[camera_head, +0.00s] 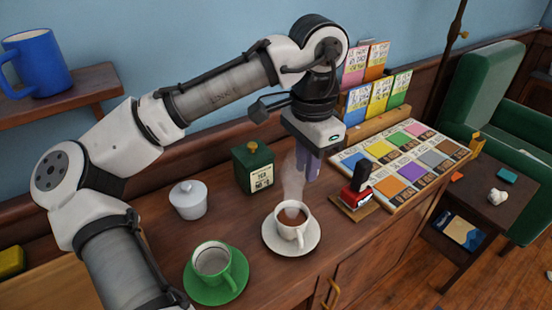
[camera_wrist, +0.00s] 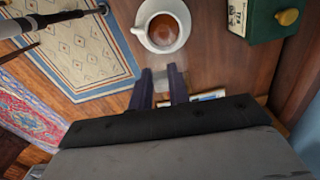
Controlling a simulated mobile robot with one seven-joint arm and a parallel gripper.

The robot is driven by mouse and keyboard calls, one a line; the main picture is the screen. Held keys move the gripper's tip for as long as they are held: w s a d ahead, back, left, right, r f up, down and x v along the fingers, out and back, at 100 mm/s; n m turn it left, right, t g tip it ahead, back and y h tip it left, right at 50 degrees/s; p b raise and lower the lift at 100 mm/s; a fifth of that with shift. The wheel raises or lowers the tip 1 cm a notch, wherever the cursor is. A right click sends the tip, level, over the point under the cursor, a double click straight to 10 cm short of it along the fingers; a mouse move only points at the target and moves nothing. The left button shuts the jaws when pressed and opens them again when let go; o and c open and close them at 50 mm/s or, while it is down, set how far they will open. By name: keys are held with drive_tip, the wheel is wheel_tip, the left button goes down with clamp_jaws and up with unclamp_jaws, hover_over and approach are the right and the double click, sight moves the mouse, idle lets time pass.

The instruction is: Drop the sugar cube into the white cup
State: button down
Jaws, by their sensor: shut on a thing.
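The white cup (camera_head: 291,224) holds brown coffee and stands upright on a white saucer (camera_head: 287,248), with steam above it. It also shows in the wrist view (camera_wrist: 163,26), beyond the fingertips. My gripper (camera_head: 308,172) points down above the counter, behind and slightly right of the cup. In the wrist view, its dark fingers (camera_wrist: 162,76) are a little apart, with a small pale block (camera_wrist: 162,84) between them. This looks like the sugar cube, but its edges are unclear. In the head view the cube cannot be made out.
A green tea box (camera_head: 253,168) and a white lidded bowl (camera_head: 188,200) stand left of my gripper. A green cup (camera_head: 212,262) stands front left. A red-and-black stamp (camera_head: 355,188) and a board of coloured cards (camera_head: 410,150) lie to the right.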

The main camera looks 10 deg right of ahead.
wheel_tip(320, 180, down, 6)
drive_tip(key=a+b, duration=0.1)
drive_tip(key=b, duration=0.6)
drive_tip(key=shift+s, duration=0.1)
drive_tip(key=c, duration=1.3)
unclamp_jaws()
drive_tip(key=shift+o, duration=0.2)
drive_tip(key=shift+r, duration=0.1)
wheel_tip(320, 180, up, 14)
drive_tip(key=p, duration=0.1)
drive_tip(key=shift+p, duration=0.35)
drive_tip(key=shift+f, duration=0.2)
